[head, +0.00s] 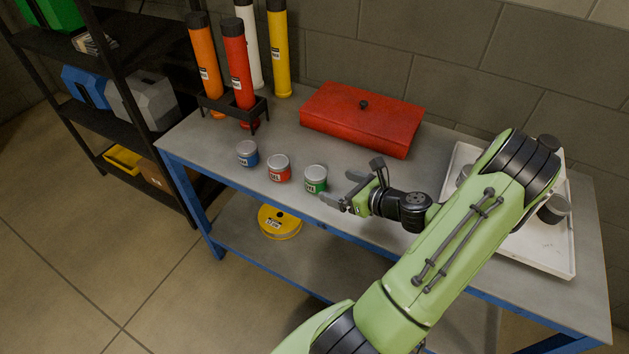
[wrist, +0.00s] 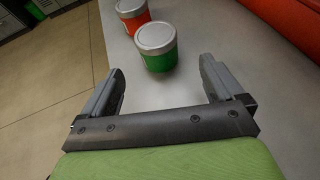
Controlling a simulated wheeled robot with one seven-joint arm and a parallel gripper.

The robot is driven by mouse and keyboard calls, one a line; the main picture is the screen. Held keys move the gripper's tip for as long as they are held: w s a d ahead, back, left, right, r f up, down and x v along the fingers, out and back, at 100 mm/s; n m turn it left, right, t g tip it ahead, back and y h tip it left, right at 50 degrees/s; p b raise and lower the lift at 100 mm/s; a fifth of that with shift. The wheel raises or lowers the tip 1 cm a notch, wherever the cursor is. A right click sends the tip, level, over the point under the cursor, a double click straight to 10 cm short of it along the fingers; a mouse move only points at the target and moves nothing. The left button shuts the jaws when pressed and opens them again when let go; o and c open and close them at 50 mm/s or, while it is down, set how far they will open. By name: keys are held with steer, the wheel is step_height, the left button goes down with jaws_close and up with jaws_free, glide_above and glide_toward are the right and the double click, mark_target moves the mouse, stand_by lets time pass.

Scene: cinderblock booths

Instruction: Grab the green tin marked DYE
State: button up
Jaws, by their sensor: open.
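The green tin (head: 315,180) with a grey lid stands upright on the workbench near its front edge, rightmost of a row of tins. Its label is too small to read surely. In the wrist view the green tin (wrist: 157,48) stands just beyond the fingertips, roughly between their lines. My gripper (head: 340,187) is open and empty, just right of the tin and apart from it. It also shows in the wrist view (wrist: 162,75), with both fingers spread wide.
A red tin (head: 279,169) and a blue tin (head: 247,154) stand left of the green one. A red box (head: 362,118) lies behind. A rack (head: 232,106) holds upright tubes at the back left. A white tray (head: 545,255) lies right, beneath my arm. Bare bench lies between tins and box.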

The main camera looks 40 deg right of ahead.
mark_target(324, 182)
steer(key=b+x, duration=0.2)
steer(key=x, duration=0.7)
steer(key=shift+a+f, duration=0.15)
steer(key=shift+s, duration=0.1)
steer(key=c, duration=1.2)
